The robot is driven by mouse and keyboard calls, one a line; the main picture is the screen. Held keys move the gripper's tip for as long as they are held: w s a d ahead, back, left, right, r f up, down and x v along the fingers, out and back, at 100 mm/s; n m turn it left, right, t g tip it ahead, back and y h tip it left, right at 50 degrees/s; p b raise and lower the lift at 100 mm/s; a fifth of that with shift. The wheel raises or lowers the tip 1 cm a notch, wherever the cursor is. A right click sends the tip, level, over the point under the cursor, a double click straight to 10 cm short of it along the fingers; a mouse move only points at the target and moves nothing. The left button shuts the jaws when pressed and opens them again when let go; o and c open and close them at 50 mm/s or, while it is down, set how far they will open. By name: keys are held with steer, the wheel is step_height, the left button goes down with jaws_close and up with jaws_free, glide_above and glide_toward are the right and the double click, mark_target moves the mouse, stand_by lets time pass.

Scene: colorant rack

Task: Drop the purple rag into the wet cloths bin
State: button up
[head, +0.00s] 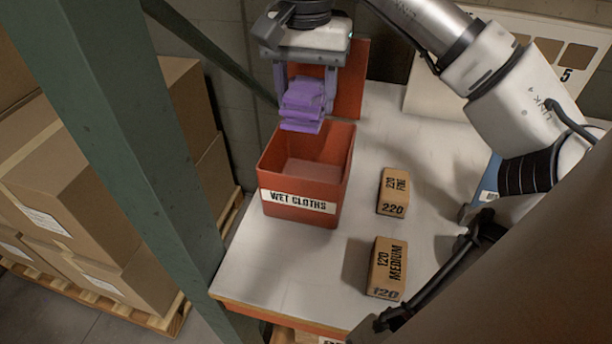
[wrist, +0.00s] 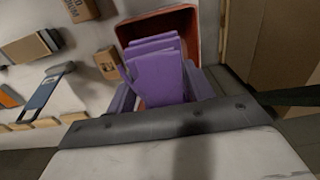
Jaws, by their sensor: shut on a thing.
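The purple rag (head: 303,104) is folded and hangs between the fingers of my gripper (head: 305,95), which is shut on it. The red-brown bin (head: 300,180) with the "WET CLOTHS" label stands on the white shelf. In the head view the rag is above the back part of the bin's opening. In the wrist view the rag (wrist: 158,72) covers much of the bin (wrist: 183,22), whose rim shows around and beyond it. The bin's interior looks empty where it shows. Its lid stands up behind, partly hidden by my gripper.
Two cardboard-coloured blocks, marked 220 (head: 393,192) and 120 (head: 387,268), lie right of the bin on the shelf (head: 270,265). A green post (head: 130,140) rises at the left, before stacked cartons (head: 60,190). A pale board (head: 560,60) stands at the back right.

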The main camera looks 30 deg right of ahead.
mark_target(305, 127)
step_height(305, 127, down, 18)
steer(key=p, duration=0.3)
steer(key=shift+f, duration=0.2)
steer(key=shift+f+b, duration=0.65)
steer(key=shift+b, duration=0.4)
steer(key=o, duration=1)
steer(key=shift+r, duration=0.15)
steer(key=r+p, duration=0.1)
steer(key=p, duration=0.1)
steer(key=shift+r+p, duration=0.35)
steer(key=shift+r, duration=0.05)
step_height(305, 127, up, 11)
steer(key=b, duration=0.3)
steer(key=shift+r, duration=0.15)
